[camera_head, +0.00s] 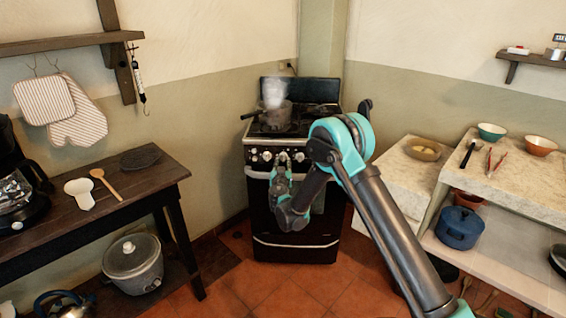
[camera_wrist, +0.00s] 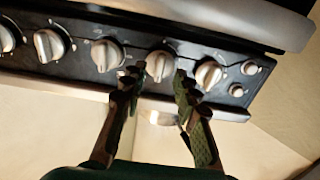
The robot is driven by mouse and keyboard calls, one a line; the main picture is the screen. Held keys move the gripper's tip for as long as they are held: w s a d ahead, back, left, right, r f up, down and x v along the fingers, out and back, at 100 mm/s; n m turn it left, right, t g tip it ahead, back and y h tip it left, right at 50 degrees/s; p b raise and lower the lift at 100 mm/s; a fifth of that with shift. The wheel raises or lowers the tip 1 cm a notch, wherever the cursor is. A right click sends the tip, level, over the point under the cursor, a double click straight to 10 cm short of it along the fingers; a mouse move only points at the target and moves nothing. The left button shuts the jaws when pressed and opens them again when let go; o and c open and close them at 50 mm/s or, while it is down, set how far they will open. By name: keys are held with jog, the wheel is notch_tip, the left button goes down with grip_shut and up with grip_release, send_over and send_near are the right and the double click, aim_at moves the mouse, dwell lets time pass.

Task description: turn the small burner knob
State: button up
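The stove (camera_head: 293,205) stands at the back, with a row of round metal knobs on its dark front panel. In the wrist view several knobs run along the tilted panel (camera_wrist: 77,57). My gripper (camera_wrist: 157,76) is open, its two green-and-brown fingers on either side of one silver knob (camera_wrist: 160,65). The fingertips reach the knob's sides; I cannot tell whether they touch it. Other knobs flank it, one to the left (camera_wrist: 107,54) and one to the right (camera_wrist: 209,74). Burner markings are too small to read. In the head view my gripper (camera_head: 281,172) is at the stove's front panel, partly covering it.
A steaming pot (camera_head: 275,117) sits on the stovetop. Two small buttons (camera_wrist: 249,68) lie beyond the right-hand knob. A wooden table (camera_head: 130,185) stands left, and a stone counter (camera_head: 405,165) stands close on the right. Tiled floor is open before the stove.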

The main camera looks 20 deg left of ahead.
jog(key=v, duration=1)
